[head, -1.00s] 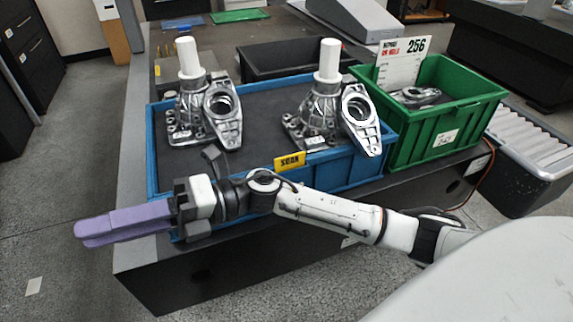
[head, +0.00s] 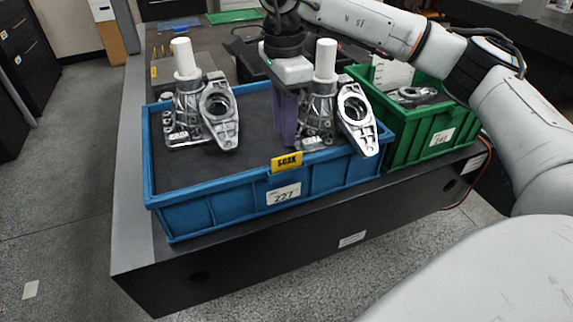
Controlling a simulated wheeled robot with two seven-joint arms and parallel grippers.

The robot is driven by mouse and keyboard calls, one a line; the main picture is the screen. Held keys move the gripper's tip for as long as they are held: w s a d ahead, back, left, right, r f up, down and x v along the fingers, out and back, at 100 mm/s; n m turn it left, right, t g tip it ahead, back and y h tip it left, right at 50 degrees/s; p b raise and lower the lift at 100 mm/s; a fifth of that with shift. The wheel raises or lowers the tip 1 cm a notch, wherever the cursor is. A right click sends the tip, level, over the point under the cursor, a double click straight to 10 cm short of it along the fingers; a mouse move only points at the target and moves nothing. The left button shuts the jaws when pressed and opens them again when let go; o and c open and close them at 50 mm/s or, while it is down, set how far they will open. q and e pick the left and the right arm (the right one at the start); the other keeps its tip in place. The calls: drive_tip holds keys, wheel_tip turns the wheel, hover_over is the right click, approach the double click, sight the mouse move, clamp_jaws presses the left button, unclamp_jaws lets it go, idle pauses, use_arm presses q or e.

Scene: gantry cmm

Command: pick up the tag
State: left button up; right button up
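A white card tag (head: 392,76) stands at the back of the green bin (head: 432,131); my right arm covers its upper part and printing. A small yellow tag reading "SCAN" (head: 286,162) sits on the front rim of the blue bin (head: 213,208). My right gripper (head: 286,140) points down over the blue bin, its purple fingers between the two metal castings. The fingers are partly hidden by the right casting (head: 318,110), and whether they are open or shut is unclear. I see nothing held. My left gripper is not in view.
The left casting (head: 200,110), with a white cylinder on top, stands in the blue bin. Another metal part (head: 413,94) lies in the green bin. A dark tray (head: 245,62) is behind the blue bin. The bench's left edge strip (head: 130,160) is clear.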

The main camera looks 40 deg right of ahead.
sight(287, 156)
drive_tip(key=shift+f, duration=0.9)
drive_tip(key=f, duration=0.2)
drive_tip(key=s+f, duration=0.1)
drive_tip(key=f, duration=0.1)
drive_tip(key=shift+f+p, duration=0.15)
drive_tip(key=shift+p, duration=0.15)
drive_tip(key=shift+w+f, duration=0.1)
drive_tip(key=shift+f, duration=0.4)
clamp_jaws()
